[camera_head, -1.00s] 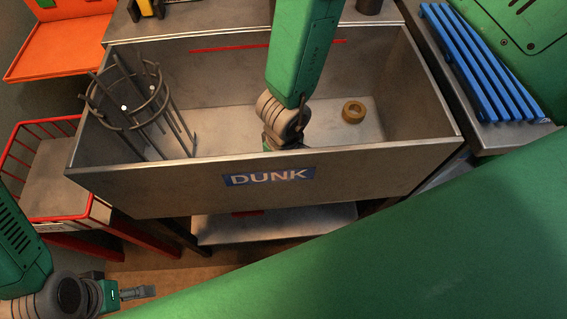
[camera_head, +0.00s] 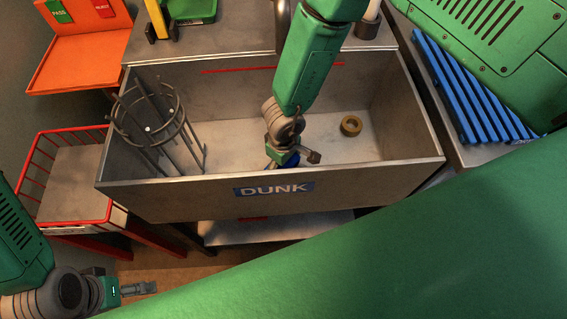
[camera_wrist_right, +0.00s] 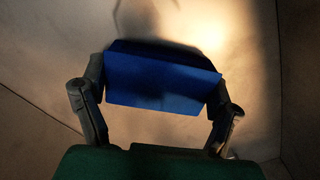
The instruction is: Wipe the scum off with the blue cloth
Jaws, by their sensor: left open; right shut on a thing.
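My right gripper (camera_head: 290,157) reaches down into the metal tank (camera_head: 155,203) labelled DUNK. It is shut on the blue cloth (camera_wrist_right: 160,79), which spans between its two fingers in the right wrist view. In the head view only a small blue patch of the cloth (camera_head: 287,160) shows under the gripper, low in the tank near its front wall. A dark shadow lies beyond the cloth in the wrist view. I cannot make out scum for certain. My left gripper (camera_head: 146,288) is open and empty, outside the tank at the lower left.
A dark wire stand (camera_head: 150,115) is at the tank's left end. A brown ring (camera_head: 351,125) lies on the tank floor, right of my gripper. A red wire basket (camera_head: 68,185) stands left, a blue slatted rack (camera_head: 470,90) right. The tank walls surround my right gripper.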

